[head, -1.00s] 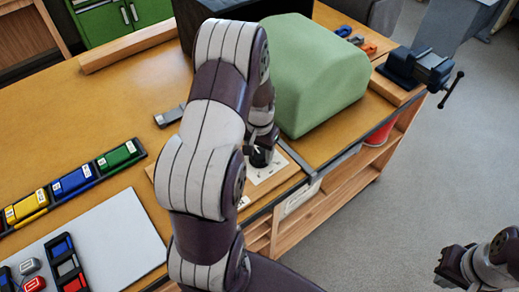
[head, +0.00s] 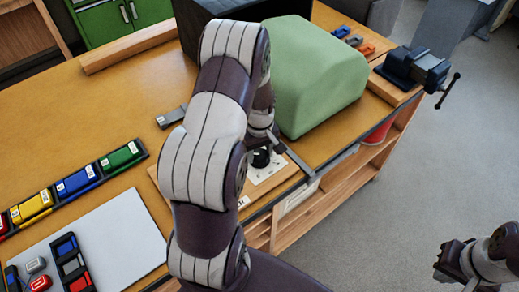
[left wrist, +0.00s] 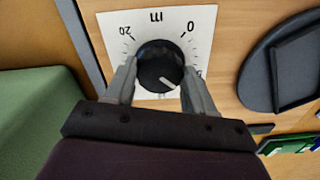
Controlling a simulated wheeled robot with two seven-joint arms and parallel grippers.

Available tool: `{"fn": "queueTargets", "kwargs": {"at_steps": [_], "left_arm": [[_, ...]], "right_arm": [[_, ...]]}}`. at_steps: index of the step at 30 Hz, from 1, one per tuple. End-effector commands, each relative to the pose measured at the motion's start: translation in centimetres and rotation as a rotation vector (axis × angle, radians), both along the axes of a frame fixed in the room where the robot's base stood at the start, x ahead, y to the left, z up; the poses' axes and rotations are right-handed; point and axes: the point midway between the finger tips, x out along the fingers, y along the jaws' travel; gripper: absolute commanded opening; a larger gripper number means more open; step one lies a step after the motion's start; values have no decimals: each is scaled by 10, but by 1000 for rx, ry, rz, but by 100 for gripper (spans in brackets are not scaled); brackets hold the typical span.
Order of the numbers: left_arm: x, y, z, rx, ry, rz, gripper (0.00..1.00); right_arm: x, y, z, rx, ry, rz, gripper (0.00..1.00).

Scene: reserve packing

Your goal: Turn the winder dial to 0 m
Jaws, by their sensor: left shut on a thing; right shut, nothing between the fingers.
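The winder dial is a round black knob (left wrist: 160,64) with a white pointer line, on a white scale plate (left wrist: 200,22). In the left wrist view the scale reads upside down, with 20 at upper left, m at the top and 0 at upper right. The pointer line faces lower right, away from the 0. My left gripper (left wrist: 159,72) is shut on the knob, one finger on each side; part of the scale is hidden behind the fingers. In the head view the knob (head: 261,158) shows below my left gripper (head: 268,145). My right gripper (head: 452,262) is shut and empty, over the floor.
A green rounded cover (head: 315,75) stands close behind the dial. A vise (head: 415,68) is at the bench's right corner. A grey mat (head: 120,235) and a rack of coloured blocks (head: 75,185) lie to the left. Bare bench top lies between.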

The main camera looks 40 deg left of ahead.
Motion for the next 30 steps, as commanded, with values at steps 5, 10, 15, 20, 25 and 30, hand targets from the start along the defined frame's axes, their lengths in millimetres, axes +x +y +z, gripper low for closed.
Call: {"fn": "queueTargets", "kwargs": {"at_steps": [5, 10, 15, 20, 25, 30], "left_arm": [[2, 1, 2, 2, -4, 164, 24], [2, 1, 2, 2, -5, 325, 24], [3, 0, 2, 2, -6, 486, 24], [3, 1, 2, 1, -5, 639, 24], [3, 1, 2, 2, -5, 800, 24], [4, 1, 2, 2, -6, 961, 24]], "right_arm": [[0, 0, 5, 0, 0, 0, 0], [0, 0, 8, 0, 0, 0, 0], [0, 0, 10, 0, 0, 0, 0], [0, 0, 12, 0, 0, 0, 0], [0, 0, 15, 0, 0, 0, 0], [0, 0, 17, 0, 0, 0, 0]]}}
